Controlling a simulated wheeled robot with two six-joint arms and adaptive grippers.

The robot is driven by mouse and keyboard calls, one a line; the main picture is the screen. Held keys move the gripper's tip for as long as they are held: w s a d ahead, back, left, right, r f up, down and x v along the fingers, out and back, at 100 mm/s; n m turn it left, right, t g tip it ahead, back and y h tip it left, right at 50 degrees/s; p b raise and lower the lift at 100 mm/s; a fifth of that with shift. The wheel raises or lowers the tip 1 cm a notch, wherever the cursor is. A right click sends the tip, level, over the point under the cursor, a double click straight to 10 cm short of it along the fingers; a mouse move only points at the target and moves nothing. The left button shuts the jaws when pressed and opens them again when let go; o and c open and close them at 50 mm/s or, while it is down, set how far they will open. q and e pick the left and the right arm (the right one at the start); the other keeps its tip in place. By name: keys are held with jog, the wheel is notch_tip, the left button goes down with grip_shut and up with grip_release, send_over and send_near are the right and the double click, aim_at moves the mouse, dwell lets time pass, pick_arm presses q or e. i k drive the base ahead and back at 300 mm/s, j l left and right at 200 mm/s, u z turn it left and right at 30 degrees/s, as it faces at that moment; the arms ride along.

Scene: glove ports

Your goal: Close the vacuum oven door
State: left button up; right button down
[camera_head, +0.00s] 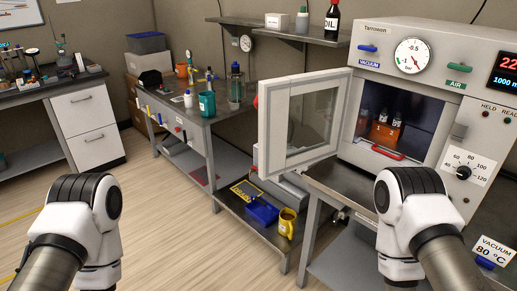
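The vacuum oven (441,47) stands on a bench at the right. Its door (272,122), a light frame with a glass window, is swung wide open to the left of the dark chamber. Inside the chamber an orange block (384,134) holds small dark bottles with pale labels, and a red handle lies at the front. My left arm reaches in at the lower left, well apart from the door. My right arm is at the lower right, in front of the oven bench. Neither gripper's fingers show.
A grey bench (226,106) with bottles stands behind the door. A shelf (285,32) hangs above it. A low shelf below holds a blue bin (262,211) and yellow mug (287,222). Floor (170,232) between my arms is clear. A "VACUUM 80 °C" sign (491,249) is lower right.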

aim_at(274, 95)
jog(key=i+j+z, duration=0.2)
jog(key=i+z, duration=0.15)
jog(key=i+j+z, duration=0.8)
jog(key=j+z, duration=0.15)
jog(key=i+j+z, duration=0.2)
jog(key=j+z, duration=0.15)
jog(key=j, duration=0.2)
jog(key=i+j+z, duration=0.1)
jog(key=j+z, duration=0.2)
jog(key=j, duration=0.15)
jog(key=j+z, duration=0.35)
jog(key=j, duration=0.2)
jog(key=j+z, duration=0.3)
jog(key=j, duration=0.25)
jog(key=i, duration=0.05)
